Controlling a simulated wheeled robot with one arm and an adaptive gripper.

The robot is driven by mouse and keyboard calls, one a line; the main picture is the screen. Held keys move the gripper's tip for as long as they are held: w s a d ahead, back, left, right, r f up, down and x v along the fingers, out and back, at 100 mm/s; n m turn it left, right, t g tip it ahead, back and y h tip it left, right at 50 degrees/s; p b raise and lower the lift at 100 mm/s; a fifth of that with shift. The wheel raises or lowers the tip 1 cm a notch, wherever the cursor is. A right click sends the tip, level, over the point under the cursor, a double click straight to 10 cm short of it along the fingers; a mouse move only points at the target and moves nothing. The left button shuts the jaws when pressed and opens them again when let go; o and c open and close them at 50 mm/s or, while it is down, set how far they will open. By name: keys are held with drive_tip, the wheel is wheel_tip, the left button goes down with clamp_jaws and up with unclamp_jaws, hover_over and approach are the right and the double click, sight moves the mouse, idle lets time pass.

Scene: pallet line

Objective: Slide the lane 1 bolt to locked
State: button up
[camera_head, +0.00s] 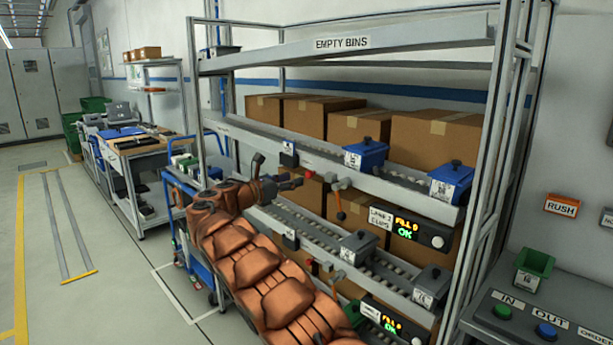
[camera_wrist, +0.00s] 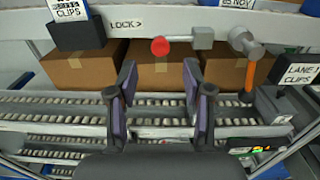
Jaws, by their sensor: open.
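The lane 1 bolt shows as a red knob (camera_wrist: 159,47) on the front rail in the wrist view, between the LOCK > label (camera_wrist: 126,23) on its left and a grey block (camera_wrist: 202,38) on its right. The knob stands apart from the block. My gripper (camera_wrist: 159,82) is open and empty, its two fingers spread below the knob on either side, apart from it in the picture. In the head view the red knob (camera_head: 309,174) is small, just right of my gripper (camera_head: 287,183). The LANE 1 CLIPS sign (camera_wrist: 300,74) is at the right.
A lever with an orange handle (camera_wrist: 249,65) hangs right of the grey block. Cardboard boxes (camera_wrist: 163,72) stand behind the rail. A display reading OK (camera_head: 411,227) sits below the rail. Open floor (camera_head: 110,290) lies left.

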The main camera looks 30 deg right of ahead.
sight(307, 174)
drive_tip(key=p+x, duration=0.1)
drive_tip(key=x, duration=0.6)
drive_tip(key=shift+c, duration=0.2)
drive_tip(key=shift+a, duration=0.1)
clamp_jaws()
